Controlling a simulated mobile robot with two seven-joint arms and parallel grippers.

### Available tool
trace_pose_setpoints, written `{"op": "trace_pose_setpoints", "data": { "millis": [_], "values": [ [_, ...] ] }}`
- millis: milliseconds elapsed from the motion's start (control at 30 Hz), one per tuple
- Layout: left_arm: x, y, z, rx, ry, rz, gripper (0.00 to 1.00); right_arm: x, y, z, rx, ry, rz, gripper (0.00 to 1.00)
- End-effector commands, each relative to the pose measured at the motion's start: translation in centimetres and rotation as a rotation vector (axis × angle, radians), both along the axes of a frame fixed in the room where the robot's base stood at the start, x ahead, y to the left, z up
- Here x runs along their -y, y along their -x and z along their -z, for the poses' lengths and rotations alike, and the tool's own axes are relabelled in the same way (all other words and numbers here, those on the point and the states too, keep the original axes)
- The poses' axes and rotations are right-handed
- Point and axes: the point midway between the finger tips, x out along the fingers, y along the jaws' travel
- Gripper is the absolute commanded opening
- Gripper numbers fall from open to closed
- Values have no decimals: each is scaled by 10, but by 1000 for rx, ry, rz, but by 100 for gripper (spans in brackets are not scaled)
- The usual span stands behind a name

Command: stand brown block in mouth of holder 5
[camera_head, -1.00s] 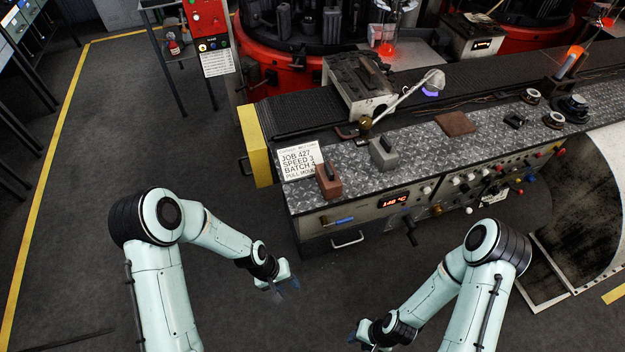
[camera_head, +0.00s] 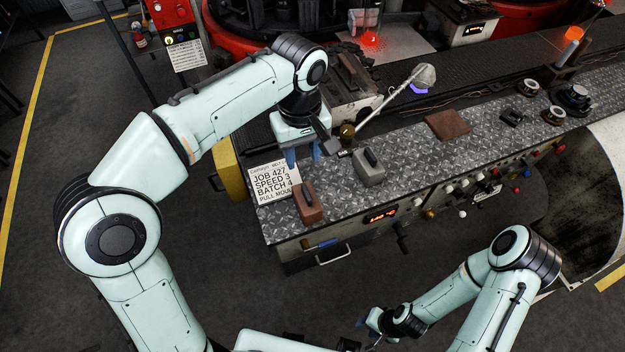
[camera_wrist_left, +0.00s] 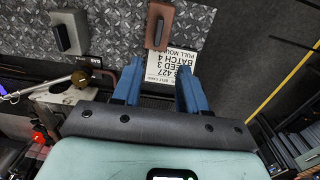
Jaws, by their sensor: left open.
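A reddish-brown block (camera_head: 308,204) with a dark strip on top stands at the left front corner of the metal-plated bench. It also shows in the left wrist view (camera_wrist_left: 165,12), beyond my fingertips. My left gripper (camera_head: 303,156) is open and empty, above the bench's left end and just behind the block, apart from it. Its two blue fingers show spread in the left wrist view (camera_wrist_left: 160,75). My right gripper (camera_head: 364,325) is low in front of the bench, small and partly hidden. I cannot identify holder 5; no number five is readable.
A grey block (camera_head: 369,172) stands right of the brown block. A white job card (camera_head: 272,183) lies to its left. A flat brown slab (camera_head: 447,124) lies further right. A long-handled ladle (camera_head: 398,95) crosses the conveyor edge. Bare plate lies between the grey block and slab.

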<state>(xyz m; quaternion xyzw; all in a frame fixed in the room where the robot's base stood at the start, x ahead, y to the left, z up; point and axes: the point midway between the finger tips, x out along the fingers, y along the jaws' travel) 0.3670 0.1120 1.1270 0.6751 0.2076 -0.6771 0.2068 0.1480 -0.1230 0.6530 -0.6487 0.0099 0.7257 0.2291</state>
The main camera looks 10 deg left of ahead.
Motion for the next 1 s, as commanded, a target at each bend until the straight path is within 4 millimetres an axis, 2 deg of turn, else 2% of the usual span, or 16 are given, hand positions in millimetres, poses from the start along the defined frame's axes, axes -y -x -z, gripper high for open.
{"op": "trace_pose_setpoints", "data": {
  "millis": [400, 667, 900, 1000],
  "values": [
    [0, 2, 71, -8, -1, 1, 43, 0, 17, 19, -20, 0, 1, 38],
    [1, 1, 89, -4, -1, 1, 43, 0, 18, 21, -22, 0, 1, 38],
    [6, 0, 124, -5, 0, 1, 43, 0, 20, 24, -23, 0, 1, 38],
    [6, 0, 133, -4, 0, 1, 43, 0, 20, 25, -24, 0, 1, 38]
  ]
}}
